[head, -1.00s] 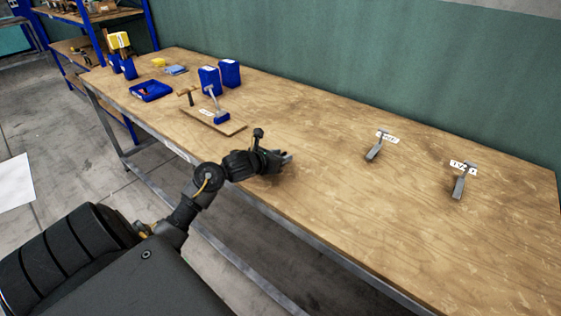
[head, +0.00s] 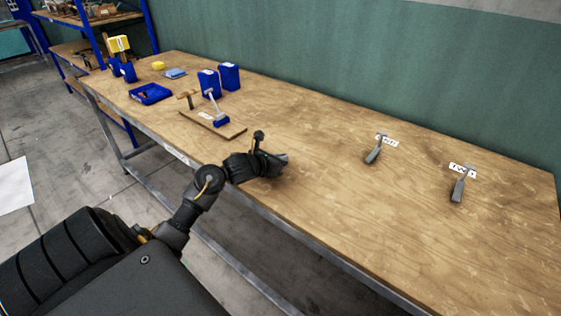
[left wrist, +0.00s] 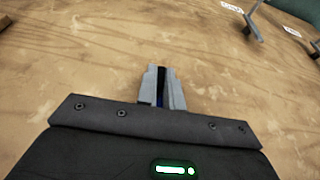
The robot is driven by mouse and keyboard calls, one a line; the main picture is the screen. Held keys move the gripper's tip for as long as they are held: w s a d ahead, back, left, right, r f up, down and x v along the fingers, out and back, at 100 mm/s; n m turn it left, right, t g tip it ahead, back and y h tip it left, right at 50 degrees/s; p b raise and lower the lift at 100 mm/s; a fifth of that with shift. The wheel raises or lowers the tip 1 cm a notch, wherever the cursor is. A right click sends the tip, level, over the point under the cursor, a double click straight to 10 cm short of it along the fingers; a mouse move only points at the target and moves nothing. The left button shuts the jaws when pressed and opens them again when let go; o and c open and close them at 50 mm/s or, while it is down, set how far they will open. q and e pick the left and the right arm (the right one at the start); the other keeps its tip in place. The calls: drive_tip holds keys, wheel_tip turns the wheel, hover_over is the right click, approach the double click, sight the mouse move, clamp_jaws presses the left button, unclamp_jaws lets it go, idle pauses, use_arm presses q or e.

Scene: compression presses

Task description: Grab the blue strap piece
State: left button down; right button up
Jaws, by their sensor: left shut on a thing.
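My left gripper (head: 282,160) is low over the front middle part of the wooden bench (head: 330,230). In the left wrist view its two grey fingers (left wrist: 162,88) point forward and are close together. A thin dark blue sliver shows between them, which looks like the blue strap piece (left wrist: 160,99). The gripper is shut on it, and the fingers hide most of it. In the head view the piece is hidden by the hand. My right gripper is not in view.
Two grey clamp-like tools (head: 374,152) (head: 458,187) with white labels stand to the right. A wooden board (head: 235,131) with a blue-headed tool (head: 221,122) lies to the left. Blue bins (head: 209,83) and a blue tray (head: 150,94) stand farther back. The bench around the hand is clear.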

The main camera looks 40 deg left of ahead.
use_arm(q)
drive_tip(key=shift+r, duration=0.4)
drive_tip(key=r, duration=0.3)
drive_tip(key=shift+s+a, duration=0.15)
drive_tip(key=shift+a, duration=0.05)
drive_tip(key=s+a+r, duration=0.6)
drive_tip(key=s+r, duration=0.3)
drive_tip(key=s, duration=0.3)
drive_tip(key=shift+a+b, duration=0.2)
drive_tip(key=shift+b, duration=0.25)
